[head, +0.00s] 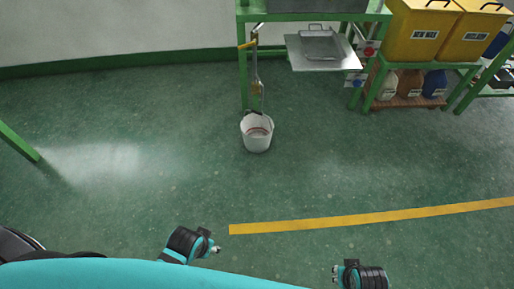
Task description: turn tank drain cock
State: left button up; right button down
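A yellow lever handle (247,44), which looks like the drain cock, sits on a thin vertical pipe (255,70) at the left end of the green bench. The pipe runs down towards a white bucket (256,143) on the floor. My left gripper (216,248) is low in the head view, left of the bucket and far short of the cock. My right gripper (335,274) is at the bottom edge, right of centre. Both look empty and touch nothing. They are too small to tell whether their fingers are apart.
A metal shelf (298,57) with a grey tray (320,46) juts out right of the pipe. Yellow bins (420,32) stand on a green rack (378,84) at the right. A yellow floor line (370,218) crosses open green floor.

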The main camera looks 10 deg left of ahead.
aim_at(255, 41)
jog(key=i+l+u, duration=0.2)
jog(key=i, duration=0.35)
jog(key=i+l+u, duration=0.2)
jog(key=i+l, duration=0.2)
jog(key=i, duration=0.15)
jog(key=i+l+u, duration=0.2)
jog(key=i+l, duration=0.25)
jog(key=i, duration=0.1)
